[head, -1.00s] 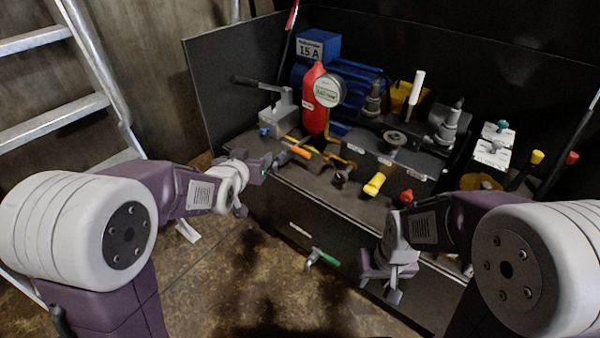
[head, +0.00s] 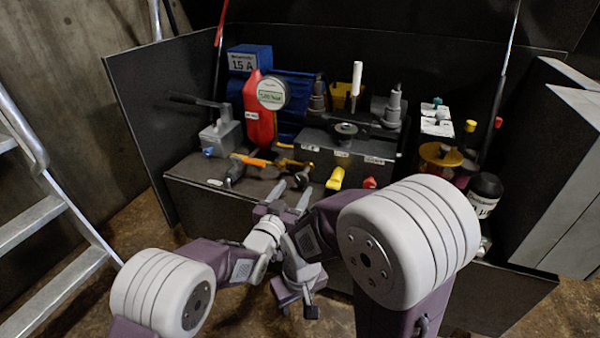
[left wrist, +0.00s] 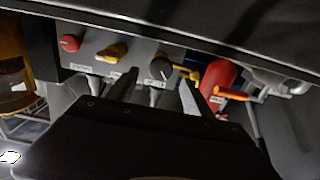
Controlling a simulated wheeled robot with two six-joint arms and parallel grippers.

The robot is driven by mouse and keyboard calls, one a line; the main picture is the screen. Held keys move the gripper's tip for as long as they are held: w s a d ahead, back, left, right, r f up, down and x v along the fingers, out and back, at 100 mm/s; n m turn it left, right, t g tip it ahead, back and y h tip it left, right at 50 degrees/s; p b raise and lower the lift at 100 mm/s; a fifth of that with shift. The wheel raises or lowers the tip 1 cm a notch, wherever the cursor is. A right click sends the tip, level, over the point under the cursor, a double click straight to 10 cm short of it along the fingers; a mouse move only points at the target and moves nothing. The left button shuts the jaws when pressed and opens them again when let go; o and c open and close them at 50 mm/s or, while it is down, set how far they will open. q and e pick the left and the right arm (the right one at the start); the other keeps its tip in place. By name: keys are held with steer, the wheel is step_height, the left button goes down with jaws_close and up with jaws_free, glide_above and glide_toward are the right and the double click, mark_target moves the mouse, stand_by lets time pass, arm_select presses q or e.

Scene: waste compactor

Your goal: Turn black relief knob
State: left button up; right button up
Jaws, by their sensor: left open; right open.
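The black relief knob (left wrist: 160,68) shows in the left wrist view on a grey control panel (left wrist: 140,52), with a label by it. A yellow knob (left wrist: 112,52) and a red knob (left wrist: 70,43) share that panel. My left gripper (head: 291,190) is open in front of the panel. In the left wrist view its two fingers (left wrist: 157,90) point at the panel, with the black knob in the gap between them; contact cannot be told. In the head view the black knob is hard to make out behind the fingers. My right gripper (head: 298,305) is open and empty, lower down and away from the panel.
A red bottle (head: 259,115) with a gauge and an orange-handled lever (head: 250,161) stand left of the panel. A white-tipped lever (head: 355,80) rises behind it. A black-lidded jar (head: 485,190) stands at right. A ladder (head: 45,210) leans at far left.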

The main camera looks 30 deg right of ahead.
mark_target(300, 179)
arm_select(q)
steer(key=shift+w+d+r+p, duration=0.5)
steer(key=shift+d+r+p, duration=0.15)
steer(key=shift+p, duration=0.3)
steer(key=shift+w+d+f, duration=0.25)
steer(key=shift+w+d, duration=0.2)
steer(key=shift+d, duration=0.05)
steer(key=shift+w+d+f, duration=0.2)
steer(key=shift+w+d, duration=0.25)
steer(key=shift+d, duration=0.05)
steer(key=shift+w+d+f+b, duration=0.35)
steer(key=shift+f+b, duration=0.05)
steer(key=shift+b, duration=0.15)
steer(key=shift+w+d+r, duration=0.25)
steer(key=shift+w+d, duration=0.1)
steer(key=shift+d, duration=0.05)
arm_select(e)
step_height(300, 179, up, 2)
steer(key=shift+r, duration=0.2)
arm_select(q)
jaws_close()
arm_select(e)
steer(key=shift+r, duration=0.1)
steer(key=shift+r, duration=0.1)
